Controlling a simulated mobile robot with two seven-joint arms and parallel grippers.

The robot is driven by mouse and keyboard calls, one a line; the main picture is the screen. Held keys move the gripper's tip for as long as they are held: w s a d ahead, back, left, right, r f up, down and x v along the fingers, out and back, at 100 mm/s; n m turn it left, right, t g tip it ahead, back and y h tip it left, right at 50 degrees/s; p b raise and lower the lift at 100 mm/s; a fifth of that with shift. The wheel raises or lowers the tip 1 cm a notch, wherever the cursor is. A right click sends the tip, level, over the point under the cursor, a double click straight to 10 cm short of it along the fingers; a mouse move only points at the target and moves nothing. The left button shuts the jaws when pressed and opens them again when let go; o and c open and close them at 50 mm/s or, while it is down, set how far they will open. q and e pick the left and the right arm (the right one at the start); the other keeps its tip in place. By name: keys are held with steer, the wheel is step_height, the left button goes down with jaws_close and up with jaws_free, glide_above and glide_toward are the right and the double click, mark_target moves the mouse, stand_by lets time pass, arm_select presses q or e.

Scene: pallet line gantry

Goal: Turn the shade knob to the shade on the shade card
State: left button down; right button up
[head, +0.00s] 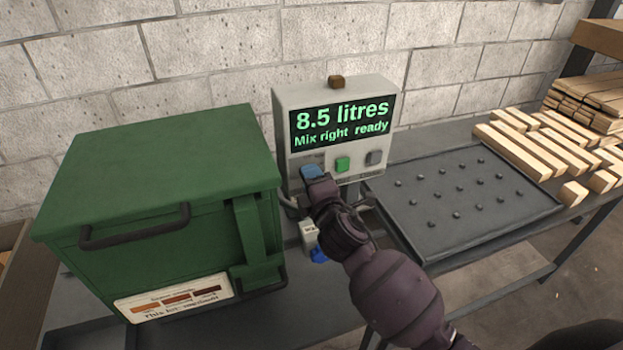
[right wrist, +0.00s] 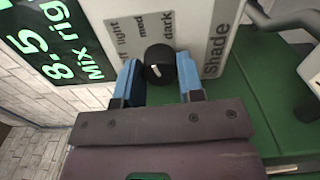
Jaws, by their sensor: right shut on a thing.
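The shade knob (right wrist: 158,66) is black with a white pointer mark. It sits on a grey panel marked light, med and dark, with the word Shade below. My right gripper (right wrist: 160,82) has its blue fingers on both sides of the knob, shut on it. Which mark the pointer faces is hard to tell. In the head view my right gripper (head: 315,178) hides the knob at the control box (head: 384,95). The shade card (head: 175,298) on the green cabinet shows three brown swatches; its bottom line is too blurred to read surely. My left gripper is out of view.
The display (head: 342,120) reads 8.5 litres, Mix right ready. A green button (head: 342,164) and a grey button (head: 374,158) sit beside my gripper. The green cabinet (head: 160,165) stands close on the left. A dark studded tray (head: 458,196) and wooden blocks lie right.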

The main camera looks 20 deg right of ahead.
steer(key=shift+m, duration=0.5)
steer(key=o, duration=0.9)
steer(key=s, duration=1.1)
steer(key=shift+d, duration=0.15)
steer(key=shift+w, duration=0.1)
